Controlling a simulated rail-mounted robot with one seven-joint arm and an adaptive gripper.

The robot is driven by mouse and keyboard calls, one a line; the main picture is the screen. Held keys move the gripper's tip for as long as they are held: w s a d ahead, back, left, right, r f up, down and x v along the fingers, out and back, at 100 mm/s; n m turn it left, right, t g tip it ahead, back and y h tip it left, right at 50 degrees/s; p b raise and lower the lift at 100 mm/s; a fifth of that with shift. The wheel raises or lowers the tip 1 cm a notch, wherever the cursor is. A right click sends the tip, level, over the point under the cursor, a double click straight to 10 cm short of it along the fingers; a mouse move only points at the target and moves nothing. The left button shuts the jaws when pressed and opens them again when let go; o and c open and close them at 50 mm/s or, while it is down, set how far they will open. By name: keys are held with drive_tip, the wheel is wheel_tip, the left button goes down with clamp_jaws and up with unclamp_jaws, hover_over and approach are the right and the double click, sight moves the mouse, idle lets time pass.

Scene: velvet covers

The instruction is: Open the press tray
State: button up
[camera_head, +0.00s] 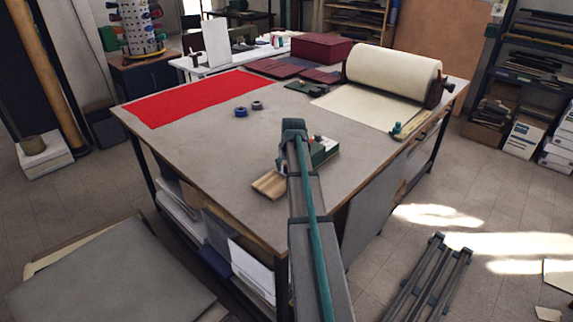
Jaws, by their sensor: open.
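A small press with a green body (323,150) stands near the table's front corner, partly hidden behind my arm. A pale wooden piece (268,185), which may be its tray, shows to the left of my arm. I cannot tell how the two join or how far the tray is out. My grey arm with a teal stripe rises from the bottom and crosses in front of the press. My gripper cannot be made out; the arm's links hide whatever lies behind them.
The grey worktable (215,140) carries a red cloth (195,95), two dark blue rolls (241,112), a large cream roll (393,75) and a maroon box (321,47). The tabletop left of the press is clear. A dark slatted frame (428,280) lies on the floor at right.

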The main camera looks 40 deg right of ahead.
drive_tip(key=shift+w+f, duration=0.1)
drive_tip(key=shift+f, duration=0.15)
clamp_jaws()
idle(0.3)
